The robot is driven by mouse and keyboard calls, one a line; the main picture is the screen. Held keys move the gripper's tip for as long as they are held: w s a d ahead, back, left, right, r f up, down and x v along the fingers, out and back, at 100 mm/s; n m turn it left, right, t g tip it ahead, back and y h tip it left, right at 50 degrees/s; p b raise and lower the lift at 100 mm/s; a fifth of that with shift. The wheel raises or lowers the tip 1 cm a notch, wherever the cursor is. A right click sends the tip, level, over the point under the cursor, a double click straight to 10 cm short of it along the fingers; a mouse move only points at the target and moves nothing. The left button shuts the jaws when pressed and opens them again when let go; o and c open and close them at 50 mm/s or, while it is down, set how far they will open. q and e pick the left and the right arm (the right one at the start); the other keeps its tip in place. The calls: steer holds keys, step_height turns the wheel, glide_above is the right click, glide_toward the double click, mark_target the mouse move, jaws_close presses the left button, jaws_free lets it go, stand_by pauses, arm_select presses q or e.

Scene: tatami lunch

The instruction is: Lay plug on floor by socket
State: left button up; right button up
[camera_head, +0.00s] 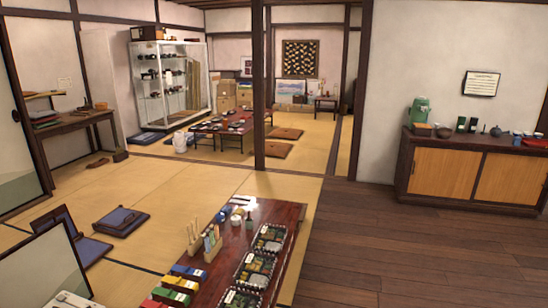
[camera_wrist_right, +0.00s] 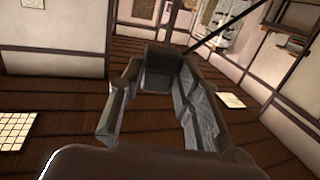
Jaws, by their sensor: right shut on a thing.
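My right gripper (camera_wrist_right: 160,72) shows in the right wrist view, its dark grey linkages reaching up the middle of the picture. No plug and no socket can be told apart in either view. The dark plank floor (camera_head: 400,260) fills the lower right of the head view. It also shows below the gripper in the right wrist view (camera_wrist_right: 60,98). My left gripper is in neither view.
A low table (camera_head: 222,278) with lunch boxes stands in front, beside blue cushions (camera_head: 120,222). A sideboard (camera_head: 470,172) stands at the right wall, a wooden post (camera_head: 262,90) mid-room. A white grid panel (camera_wrist_right: 14,131) and white sheet (camera_wrist_right: 230,101) lie on the floor. The right-hand planks are clear.

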steer(key=w+a+r+n+g+y, duration=0.2)
steer(key=w+a+n+g+y, duration=0.2)
steer(key=a+n+y, duration=0.2)
steer(key=w+a+r+n+g+y, duration=0.3)
steer(key=w+a+n+g+y, duration=0.1)
steer(key=a+y, duration=0.5)
steer(key=shift+a+n+g+y, duration=0.3)
steer(key=shift+a+n+g, duration=0.6)
steer(key=shift+n, duration=0.4)
